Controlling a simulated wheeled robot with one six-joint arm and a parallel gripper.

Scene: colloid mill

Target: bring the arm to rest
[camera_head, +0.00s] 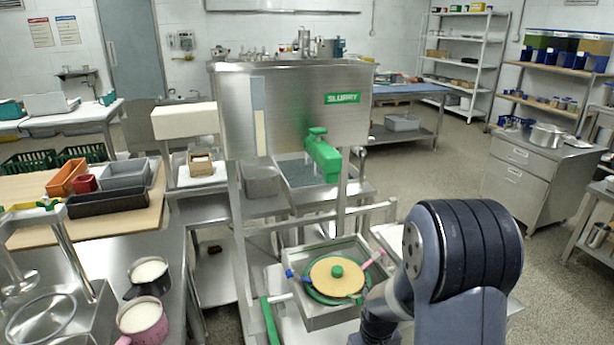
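In the head view my arm stands at the lower right, its large dark joint in front of the right part of the mill frame. My gripper is not visible; the end of the arm is hidden behind this joint or out of the picture. The steel slurry hopper (295,110) with a green outlet valve (323,155) stands in the middle. Below it is a square steel housing (330,318) with a round yellow lid (337,276) that has a green knob. My forearm is close to the right side of this housing.
A pink-handled jug (142,318) and a dark jug (149,272), both with white contents, stand on the left bench. A wooden-topped table (110,220) holds several trays. A steel drawer cabinet (525,180) with a pot (546,136) is at right. Floor between mill and cabinet is clear.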

